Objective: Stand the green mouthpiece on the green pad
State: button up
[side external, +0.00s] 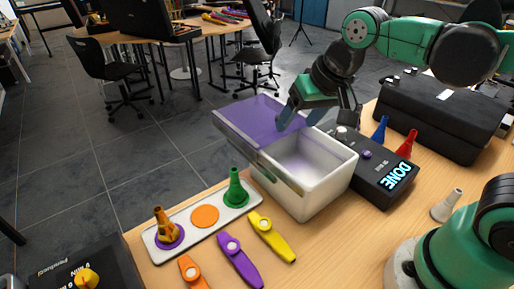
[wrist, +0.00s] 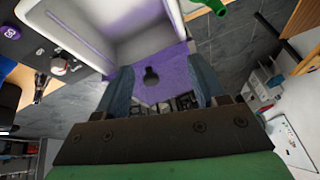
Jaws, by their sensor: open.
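The green mouthpiece (side external: 236,186) stands upright, wide end down, at the right end of a white strip (side external: 178,232) in the side external view. Green shows around its foot; I cannot clearly separate the green pad from the mouthpiece's base. A green piece (wrist: 208,5) is cut off at the top edge of the wrist view. My gripper (side external: 316,117) is open and empty, over the back of the white box near its purple lid, apart from the green mouthpiece. The wrist view shows both fingers spread (wrist: 160,80), with the purple lid beyond them.
An orange mouthpiece (side external: 165,224) stands on the purple pad; the orange pad (side external: 205,216) is bare. Kazoos lie in front. A black device (side external: 365,168) reading DONE is right of the box.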

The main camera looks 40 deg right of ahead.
jog(key=s+d+f+n+t, duration=0.2)
jog(key=d, duration=0.1)
jog(key=shift+s+n+h, duration=0.3)
jog(key=shift+s+n, duration=0.05)
jog(key=shift+n, duration=0.05)
